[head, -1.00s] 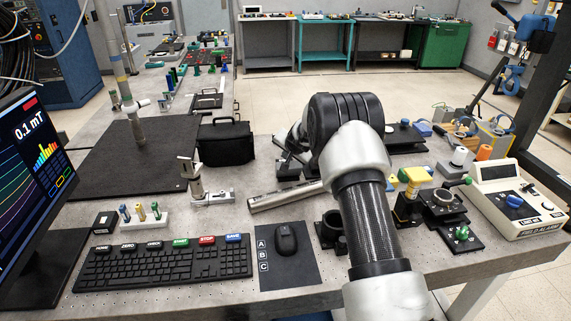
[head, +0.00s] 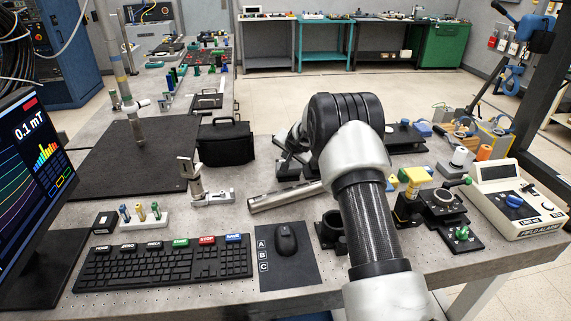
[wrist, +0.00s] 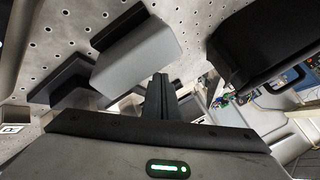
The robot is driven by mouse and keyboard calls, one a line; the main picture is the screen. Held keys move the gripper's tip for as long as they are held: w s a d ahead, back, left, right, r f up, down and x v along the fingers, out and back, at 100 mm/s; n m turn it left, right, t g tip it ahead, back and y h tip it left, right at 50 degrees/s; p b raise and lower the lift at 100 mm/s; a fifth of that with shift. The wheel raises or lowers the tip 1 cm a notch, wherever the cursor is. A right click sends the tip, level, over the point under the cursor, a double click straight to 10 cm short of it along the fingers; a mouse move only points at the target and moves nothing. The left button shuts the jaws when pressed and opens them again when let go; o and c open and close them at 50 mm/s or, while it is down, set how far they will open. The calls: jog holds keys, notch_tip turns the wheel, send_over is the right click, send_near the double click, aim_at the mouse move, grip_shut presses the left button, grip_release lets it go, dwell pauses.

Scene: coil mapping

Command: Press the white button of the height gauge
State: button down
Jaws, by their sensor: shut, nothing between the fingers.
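My gripper (wrist: 160,80) shows in the wrist view with its two dark fingers together and nothing between them. In the head view my arm hides most of it. A grey block with a dark base (wrist: 137,57) is just beyond the fingertips in the wrist view; I see no clear contact. I cannot tell whether it belongs to the height gauge. In the head view a small metal upright on a flat base (head: 193,182) stands left of my arm, and it may be the height gauge. I cannot make out a white button in either view.
A black case (head: 226,143) stands behind the metal upright. A keyboard (head: 165,263), a mouse (head: 286,240) and a monitor (head: 30,170) occupy the front left. A metal bar (head: 284,197) lies beside my arm. A white field alarm box (head: 515,200) and several fixtures crowd the right.

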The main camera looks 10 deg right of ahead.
jog(key=shift+f, duration=0.15)
jog(key=shift+f+b, duration=0.3)
jog(key=shift+b, duration=0.25)
jog(key=shift+s+f+b, duration=0.1)
jog(key=shift+f+b, duration=0.45)
jog(key=shift+f, duration=0.15)
dwell(0.9)
jog(key=shift+r, duration=0.1)
jog(key=shift+r+p, duration=0.45)
jog(key=shift+r, duration=0.35)
jog(key=shift+r+p, duration=1.55)
jog(key=shift+r, duration=1.05)
